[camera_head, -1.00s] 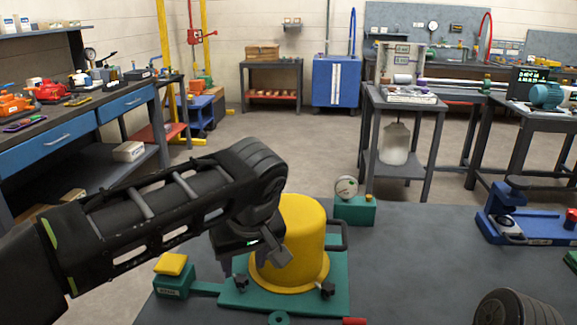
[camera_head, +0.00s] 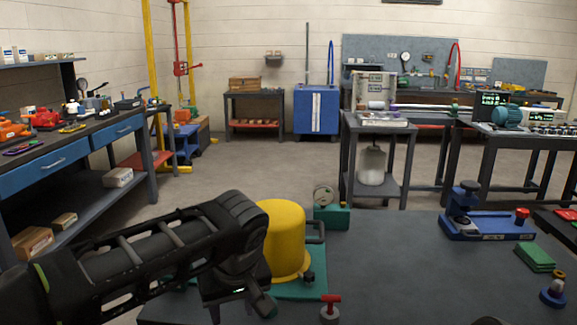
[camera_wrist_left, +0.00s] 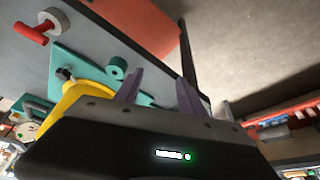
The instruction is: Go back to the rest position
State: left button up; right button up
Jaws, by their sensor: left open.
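My left gripper (camera_head: 240,305) is low in the head view, at the near left side of the yellow cylinder (camera_head: 285,240) on its green base (camera_head: 305,288). In the left wrist view, its two purple-grey fingers (camera_wrist_left: 158,90) stand apart with nothing between them. The yellow cylinder also shows there, partly hidden behind the gripper body (camera_wrist_left: 72,102). I cannot tell whether the gripper touches it. The right gripper is not in view.
A red-handled part (camera_head: 330,308) stands at the table's front. A green block with a round gauge (camera_head: 330,215) is behind the cylinder. A blue fixture (camera_head: 485,222) and green plates (camera_head: 535,257) lie at the right. The grey tabletop (camera_head: 400,260) between is clear.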

pick_arm(q)
jog(key=s+d+f+m+g+h, duration=0.2)
jog(key=d+f, duration=0.1)
jog(key=f, duration=1)
jog(key=s+d+f+m+g+h, duration=0.1)
jog(key=d+f+m+h, duration=0.1)
jog(key=f, duration=1)
jog(key=s+a+f+n+h, duration=0.1)
jog(key=s+a+f+h, duration=0.1)
jog(key=s+f, duration=1.75)
notch_tip(320, 180, up, 11)
jog(key=p, duration=1.3)
jog(key=shift+w+a, duration=0.15)
jog(key=shift+w, duration=0.2)
jog(key=shift+c, duration=0.4)
